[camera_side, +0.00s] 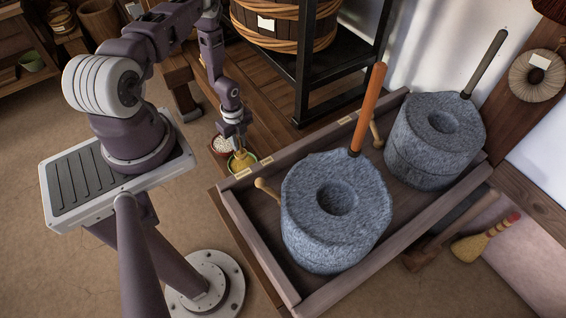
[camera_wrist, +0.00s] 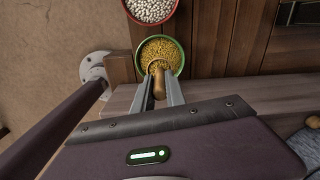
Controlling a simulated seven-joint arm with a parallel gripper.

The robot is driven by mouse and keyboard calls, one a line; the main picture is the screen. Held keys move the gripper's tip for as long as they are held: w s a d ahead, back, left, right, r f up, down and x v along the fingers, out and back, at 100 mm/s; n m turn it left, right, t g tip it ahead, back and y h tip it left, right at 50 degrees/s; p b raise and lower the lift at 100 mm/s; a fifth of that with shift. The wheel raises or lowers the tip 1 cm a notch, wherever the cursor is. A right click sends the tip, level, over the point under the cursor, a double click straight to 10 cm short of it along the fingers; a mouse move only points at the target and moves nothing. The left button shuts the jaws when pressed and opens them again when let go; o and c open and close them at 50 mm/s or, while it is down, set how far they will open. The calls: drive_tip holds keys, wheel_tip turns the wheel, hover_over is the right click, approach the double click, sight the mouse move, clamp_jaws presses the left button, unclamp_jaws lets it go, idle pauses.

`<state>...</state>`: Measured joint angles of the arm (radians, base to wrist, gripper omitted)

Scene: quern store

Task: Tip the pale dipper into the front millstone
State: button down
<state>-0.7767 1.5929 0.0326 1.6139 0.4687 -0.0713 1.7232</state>
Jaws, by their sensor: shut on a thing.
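My gripper (camera_side: 236,143) is shut on the tan wooden handle of a dipper (camera_wrist: 159,86), which I take to be the pale dipper. In the side view the green bowl (camera_side: 251,158) is right under my gripper, by the tray's left corner. The front millstone (camera_side: 305,225) is a grey stone with a round hollow on top and an upright orange handle. It stands in the wooden tray, right of my gripper and apart from it.
A red-rimmed bowl of white beans (camera_side: 220,147) stands beside the green bowl. The tray wall (camera_side: 250,232) lies between the bowls and the front millstone. A second millstone (camera_side: 420,160) with a dark handle stands behind. A black stand (camera_side: 312,70) rises behind.

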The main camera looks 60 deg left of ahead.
wheel_tip(320, 180, up, 40)
drive_tip(key=w+d+m, duration=0.3)
drive_tip(key=w+d, duration=0.3)
drive_tip(key=d, duration=0.3)
drive_tip(key=w+d+m, duration=0.3)
drive_tip(key=w+d, duration=0.3)
drive_tip(key=d, duration=0.2)
drive_tip(key=d+m, duration=0.6)
drive_tip(key=d, duration=1.7)
wheel_tip(320, 180, down, 18)
drive_tip(key=s+a+f+t+h, duration=0.1)
drive_tip(key=t, duration=0.1)
drive_tip(key=s+a+f+t+h, duration=0.1)
drive_tip(key=s+f+t+h, duration=0.1)
drive_tip(key=t, duration=0.1)
drive_tip(key=s+a+f+t+h, duration=0.1)
drive_tip(key=s+t, duration=0.1)
drive_tip(key=t, duration=0.1)
drive_tip(key=shift+s+a+f+h, duration=0.1)
drive_tip(key=shift+s+f+h, duration=0.1)
drive_tip(key=shift+f+h, duration=0.1)
drive_tip(key=shift+s+t+h, duration=0.15)
drive_tip(key=shift+t+h, duration=0.25)
drive_tip(key=shift+t, duration=0.4)
